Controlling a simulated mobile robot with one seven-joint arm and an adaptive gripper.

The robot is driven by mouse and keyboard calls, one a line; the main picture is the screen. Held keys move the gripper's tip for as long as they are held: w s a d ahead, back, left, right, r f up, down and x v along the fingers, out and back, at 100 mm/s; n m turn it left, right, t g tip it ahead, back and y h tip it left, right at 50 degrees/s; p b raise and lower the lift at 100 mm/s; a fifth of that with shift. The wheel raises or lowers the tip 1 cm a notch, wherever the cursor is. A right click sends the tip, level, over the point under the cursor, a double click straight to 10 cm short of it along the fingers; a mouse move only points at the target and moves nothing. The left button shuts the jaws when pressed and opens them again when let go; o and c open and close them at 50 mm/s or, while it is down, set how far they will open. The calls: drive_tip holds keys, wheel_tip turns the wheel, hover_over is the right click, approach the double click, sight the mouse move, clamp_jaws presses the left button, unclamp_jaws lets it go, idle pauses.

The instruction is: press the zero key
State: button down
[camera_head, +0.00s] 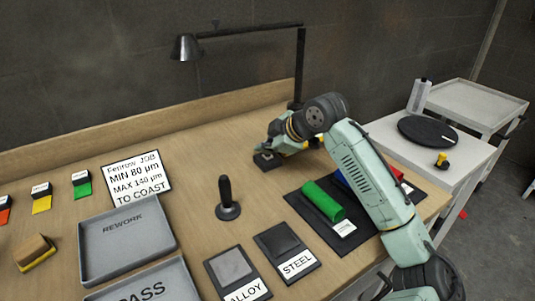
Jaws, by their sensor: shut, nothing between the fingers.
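My arm reaches over the right part of the wooden bench, and my gripper (270,155) is low near the back of it. The gripper is shut with nothing in it. A small dark block-like device (266,162) sits on the bench right at the fingertips. I cannot tell whether the fingertips touch it or are just above it. No zero key can be made out; the view is too small and the gripper covers part of the device.
A desk lamp (186,47) stands behind the gripper. A black knobbed stand (227,208), ALLOY plate (232,267) and STEEL plate (280,240) lie in front. The REWORK tray (120,252) is left.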

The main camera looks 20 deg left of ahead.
sight(266, 156)
drive_tip(key=shift+r, duration=0.1)
drive_tip(key=shift+r+p, duration=0.75)
drive_tip(key=shift+r, duration=0.1)
wheel_tip(266, 156, up, 5)
drive_tip(key=p, duration=0.3)
idle(0.9)
